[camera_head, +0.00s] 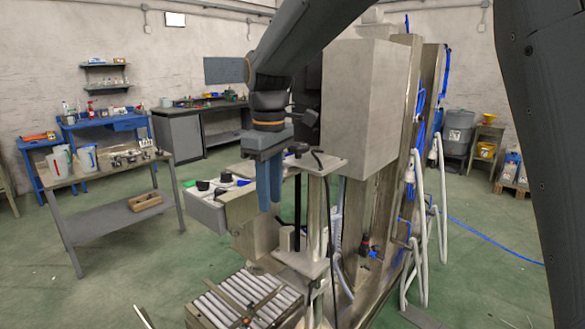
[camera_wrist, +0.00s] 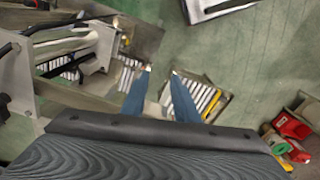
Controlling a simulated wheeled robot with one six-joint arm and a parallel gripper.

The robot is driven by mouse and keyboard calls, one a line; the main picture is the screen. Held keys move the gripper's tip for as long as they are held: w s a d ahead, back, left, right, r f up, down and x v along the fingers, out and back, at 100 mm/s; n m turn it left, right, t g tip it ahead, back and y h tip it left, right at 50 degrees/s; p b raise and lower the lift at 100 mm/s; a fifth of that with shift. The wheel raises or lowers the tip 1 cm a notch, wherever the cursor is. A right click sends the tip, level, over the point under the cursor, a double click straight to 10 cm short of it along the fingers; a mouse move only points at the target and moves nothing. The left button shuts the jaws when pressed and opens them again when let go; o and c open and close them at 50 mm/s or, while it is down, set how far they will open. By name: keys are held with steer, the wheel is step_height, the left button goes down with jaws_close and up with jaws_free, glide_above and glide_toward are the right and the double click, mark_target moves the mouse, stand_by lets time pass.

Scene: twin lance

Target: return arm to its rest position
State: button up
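My gripper (camera_head: 270,208) hangs at the end of my dark arm in the middle of the head view, pointing down. Its two blue fingers stand in front of the metal machine (camera_head: 362,100). In the wrist view my gripper (camera_wrist: 160,71) shows both blue fingers with a clear gap between them and nothing held. The fingertips appear above the roller conveyor (camera_wrist: 205,97), apart from it.
The roller conveyor (camera_head: 245,298) stands low at the front. A grey control box (camera_head: 207,212) is left of the fingers. A workbench (camera_head: 120,170) stands at the left, a grey cabinet (camera_head: 180,137) behind. Red and yellow items (camera_wrist: 290,125) show at the wrist view's right. Green floor is open at left.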

steer(key=s+d+f+m, duration=0.4)
steer(key=s+d+f, duration=0.1)
steer(key=d, duration=0.3)
steer(key=s+d+f+m, duration=0.4)
steer(key=s+d+f, duration=0.1)
steer(key=d+f, duration=0.2)
steer(key=s+d+f+m+t, duration=0.1)
steer(key=s+d+f+m, duration=0.3)
steer(key=d, duration=0.5)
step_height(320, 180, down, 3)
steer(key=shift+s+d+r+b, duration=0.15)
steer(key=shift+s+b, duration=0.2)
steer(key=shift+s, duration=0.75)
